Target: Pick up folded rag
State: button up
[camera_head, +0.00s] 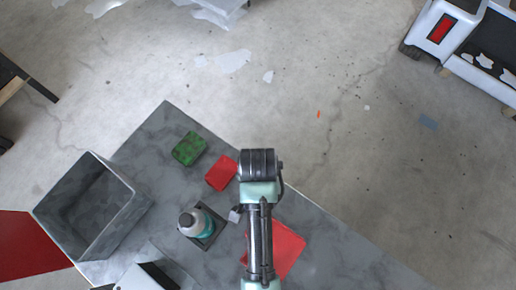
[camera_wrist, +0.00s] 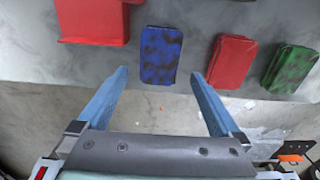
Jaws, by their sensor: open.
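Three flat folded cloth-like pads lie on the grey table. In the wrist view, a blue pad with dark stains (camera_wrist: 161,55) is in the middle, a plain red pad (camera_wrist: 232,61) is right of it, and a green pad with dark stains (camera_wrist: 289,69) is at the far right. The head view shows the green pad (camera_head: 189,149) and red pad (camera_head: 221,173); the blue one does not show there, where my arm covers part of the table. My gripper (camera_wrist: 159,74) is open and empty, its fingertips appearing on either side of the blue pad's near edge, apart from it.
A larger red object (camera_wrist: 92,22) is left of the blue pad. A grey bin (camera_head: 128,218) stands at the table's left, and a bottle with teal liquid (camera_head: 191,222) sits in a dark square holder (camera_head: 208,241). The table's right end is bare.

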notch_tip(320, 180, down, 8)
jog(key=shift+f, duration=0.15)
dwell(0.4)
jog(key=c, duration=1.1)
jog(key=shift+c, duration=0.2)
